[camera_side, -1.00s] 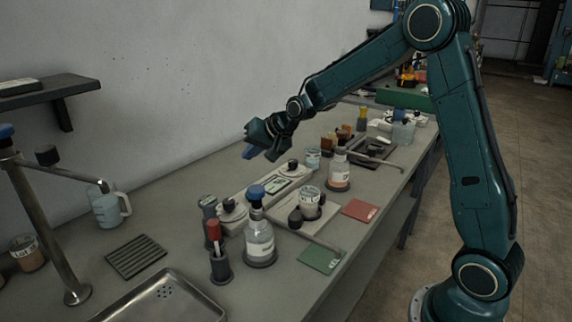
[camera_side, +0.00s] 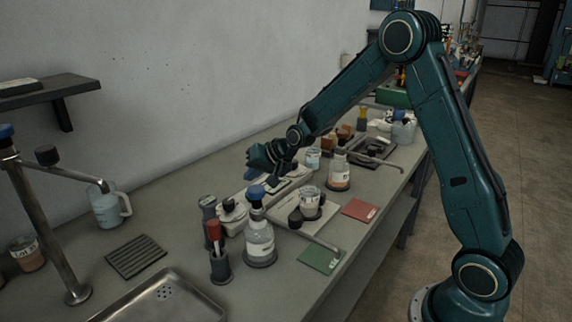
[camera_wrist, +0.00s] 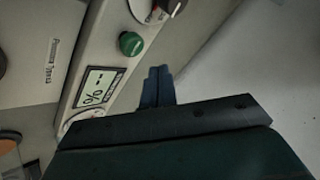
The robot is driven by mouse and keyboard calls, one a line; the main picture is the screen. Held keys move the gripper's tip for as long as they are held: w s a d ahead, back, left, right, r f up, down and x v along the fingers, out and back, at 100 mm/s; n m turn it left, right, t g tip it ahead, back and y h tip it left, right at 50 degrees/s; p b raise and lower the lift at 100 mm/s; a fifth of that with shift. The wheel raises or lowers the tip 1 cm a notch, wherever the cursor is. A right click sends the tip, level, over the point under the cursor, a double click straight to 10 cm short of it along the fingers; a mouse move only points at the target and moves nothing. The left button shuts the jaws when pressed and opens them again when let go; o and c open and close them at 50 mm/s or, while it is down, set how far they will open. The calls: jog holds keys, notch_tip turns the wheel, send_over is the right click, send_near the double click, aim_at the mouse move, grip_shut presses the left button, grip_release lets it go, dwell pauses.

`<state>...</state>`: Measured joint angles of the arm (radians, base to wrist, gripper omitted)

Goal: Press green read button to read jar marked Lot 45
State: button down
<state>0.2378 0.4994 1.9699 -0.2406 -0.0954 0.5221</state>
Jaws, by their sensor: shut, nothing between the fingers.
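The green read button (camera_wrist: 131,43) is a round domed knob on the pale instrument (camera_wrist: 85,50), seen in the wrist view. Beside it is a small display (camera_wrist: 97,88) showing a percent sign and dashes. My gripper (camera_wrist: 158,82) is shut and empty; its blue fingertips are right of the display, below the button in the picture. In the side view my gripper (camera_side: 252,173) is over the far side of the instrument (camera_side: 255,194). A jar with a pale label (camera_side: 310,200) stands on the instrument's near plate; I cannot read its lot number.
Red (camera_side: 361,210) and green (camera_side: 321,258) pads lie at the front.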

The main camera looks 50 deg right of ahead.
jog(key=shift+f, duration=1.15)
jog(key=shift+f, duration=1.1)
dwell(2.5)
jog(key=shift+r, duration=0.1)
dwell(0.3)
jog(key=shift+r, duration=1)
jog(key=shift+r, duration=0.1)
jog(key=shift+r, duration=2.4)
